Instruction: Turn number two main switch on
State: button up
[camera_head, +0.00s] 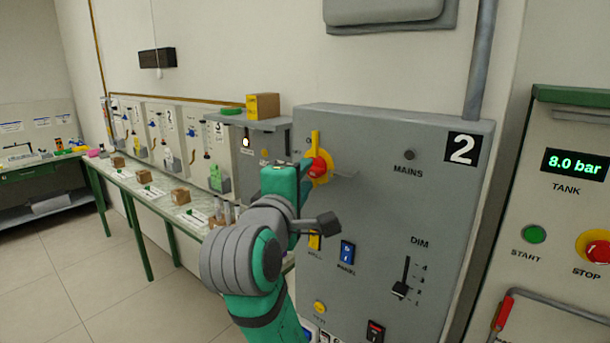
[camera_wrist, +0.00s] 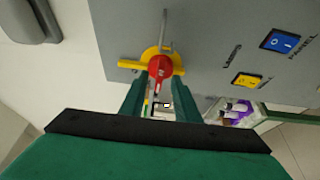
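The grey panel (camera_head: 385,210) with a white "2" on a black plate is in front of me. Its rotary switch (camera_head: 318,166) has a red handle on a yellow plate at the panel's upper left. The red handle (camera_wrist: 160,68) also shows in the wrist view, with yellow arms to both sides. My gripper (camera_head: 303,168) is at the switch. In the wrist view its two green fingers (camera_wrist: 160,92) are apart, one on each side of the handle. I cannot tell whether either finger touches it. A dark round lamp (camera_head: 409,155) sits above the word MAINS.
Lower on the panel are a blue rocker (camera_head: 347,252), a DIM slider (camera_head: 402,276) and a yellow button (camera_head: 320,307). A shelf (camera_head: 248,122) with a yellow box (camera_head: 263,106) is at left. A tank panel (camera_head: 560,210) reading 8.0 bar stands at right.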

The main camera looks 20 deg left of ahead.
jog(key=shift+w+a, duration=0.15)
jog(key=shift+w, duration=0.7)
jog(key=shift+w, duration=0.1)
grip_shut()
